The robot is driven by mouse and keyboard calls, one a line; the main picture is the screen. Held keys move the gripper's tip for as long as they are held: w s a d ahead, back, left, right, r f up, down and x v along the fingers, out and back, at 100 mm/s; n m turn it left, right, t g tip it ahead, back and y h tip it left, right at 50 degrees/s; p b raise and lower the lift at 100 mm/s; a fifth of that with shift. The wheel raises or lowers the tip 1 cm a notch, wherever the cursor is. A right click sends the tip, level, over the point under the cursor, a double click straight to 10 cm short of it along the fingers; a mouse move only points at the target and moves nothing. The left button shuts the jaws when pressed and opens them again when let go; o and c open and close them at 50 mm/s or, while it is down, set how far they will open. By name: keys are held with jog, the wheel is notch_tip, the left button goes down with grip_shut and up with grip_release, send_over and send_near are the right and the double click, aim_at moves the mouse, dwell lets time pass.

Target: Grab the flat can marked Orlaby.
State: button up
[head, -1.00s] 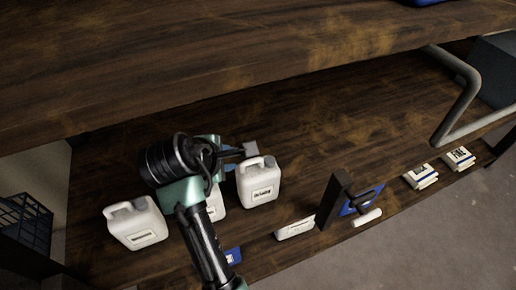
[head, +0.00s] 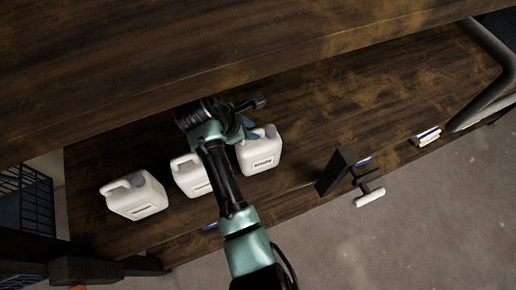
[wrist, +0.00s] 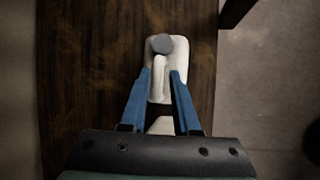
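The white flat can with a dark-lettered label (head: 264,163) that seems to read Orlaby stands upright on the wooden shelf, rightmost of three cans in the head view. In the wrist view I see this can (wrist: 181,62) from above, with its grey round cap and its handle. My gripper (wrist: 161,72) has two blue fingers, apart, one on each side of the handle. I cannot tell whether they touch it. In the head view my arm partly hides the fingers beside the can's top.
Two more white cans stand to the left, a middle one (head: 190,176) and a left one (head: 136,196). The upper shelf (head: 200,60) hangs above.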

aim_at(257, 131)
jog(key=shift+p+x, duration=0.45)
jog(key=shift+x, duration=2.25)
jog(key=shift+w, duration=0.1)
grip_shut()
jog(key=shift+r, duration=0.1)
